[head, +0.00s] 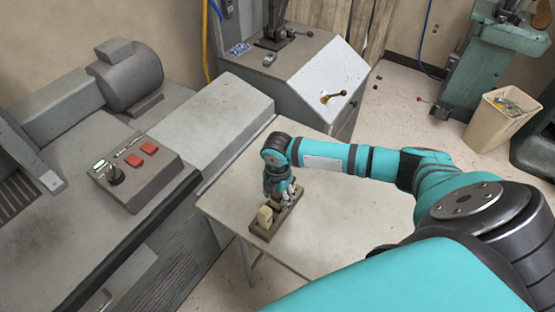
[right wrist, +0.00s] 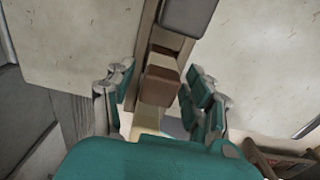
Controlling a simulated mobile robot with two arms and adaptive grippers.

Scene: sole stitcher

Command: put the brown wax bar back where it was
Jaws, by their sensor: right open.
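The brown wax bar (right wrist: 160,86) shows between the fingers of my right gripper (right wrist: 160,98) in the right wrist view. The fingers stand open on both sides of it, with a gap on the right; contact on the left is unclear. In the head view my right gripper (head: 281,194) points down over the brown wooden holder (head: 264,234) on the table, largely hiding the brown bar. A cream bar (head: 265,216) stands at the holder's near end. How deeply the brown bar sits in the holder cannot be seen. My left gripper is out of view.
The pale table (head: 345,215) is clear around the holder. A grey control box (head: 138,180) with red buttons sits on the machine at left. A grey cabinet (head: 315,75) with a lever stands behind the table. A beige bin (head: 498,120) stands on the floor at right.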

